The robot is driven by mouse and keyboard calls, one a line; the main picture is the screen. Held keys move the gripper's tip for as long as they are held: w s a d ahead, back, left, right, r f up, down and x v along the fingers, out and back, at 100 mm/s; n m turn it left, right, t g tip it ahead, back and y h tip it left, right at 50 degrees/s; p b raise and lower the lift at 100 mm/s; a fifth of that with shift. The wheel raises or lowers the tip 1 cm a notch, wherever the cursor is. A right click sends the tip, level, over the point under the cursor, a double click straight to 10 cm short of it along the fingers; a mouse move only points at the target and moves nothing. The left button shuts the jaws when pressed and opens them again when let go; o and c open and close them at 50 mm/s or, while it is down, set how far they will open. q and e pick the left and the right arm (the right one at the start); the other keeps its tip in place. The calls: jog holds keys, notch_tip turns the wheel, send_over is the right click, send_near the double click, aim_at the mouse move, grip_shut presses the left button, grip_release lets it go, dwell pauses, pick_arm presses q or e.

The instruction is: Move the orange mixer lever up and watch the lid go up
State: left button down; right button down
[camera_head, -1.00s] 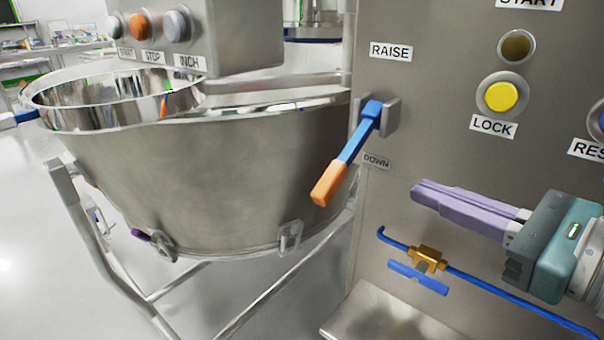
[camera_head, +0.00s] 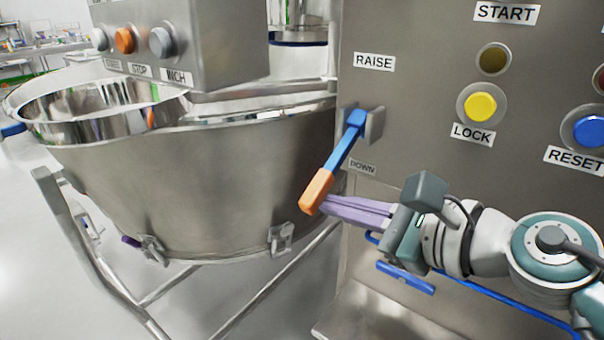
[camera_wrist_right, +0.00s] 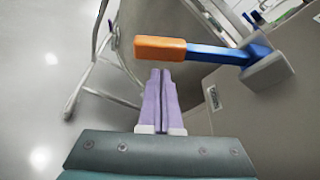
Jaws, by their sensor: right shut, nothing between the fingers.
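The mixer lever (camera_head: 343,148) has a blue shaft and an orange grip (camera_head: 316,191). It hangs down and to the left from its pivot on the steel panel, with its grip below the DOWN label. My right gripper (camera_head: 325,207) is shut and empty, its purple fingertips right by the orange grip's lower end in the head view. In the right wrist view the orange grip (camera_wrist_right: 160,49) lies across and just beyond the shut fingertips (camera_wrist_right: 160,72); whether they touch is unclear. My left gripper is not in view. No lid can be made out clearly.
The large steel bowl (camera_head: 190,190) stands left of the lever, under a button box (camera_head: 215,45). The panel carries a RAISE label (camera_head: 374,62), a yellow LOCK button (camera_head: 480,106) and a blue RESET button (camera_head: 588,131). A blue valve handle (camera_head: 405,278) sits below my right gripper.

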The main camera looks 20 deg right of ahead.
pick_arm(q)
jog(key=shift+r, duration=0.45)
pick_arm(e)
jog(key=shift+s+a+r, duration=0.15)
jog(key=shift+r, duration=0.35)
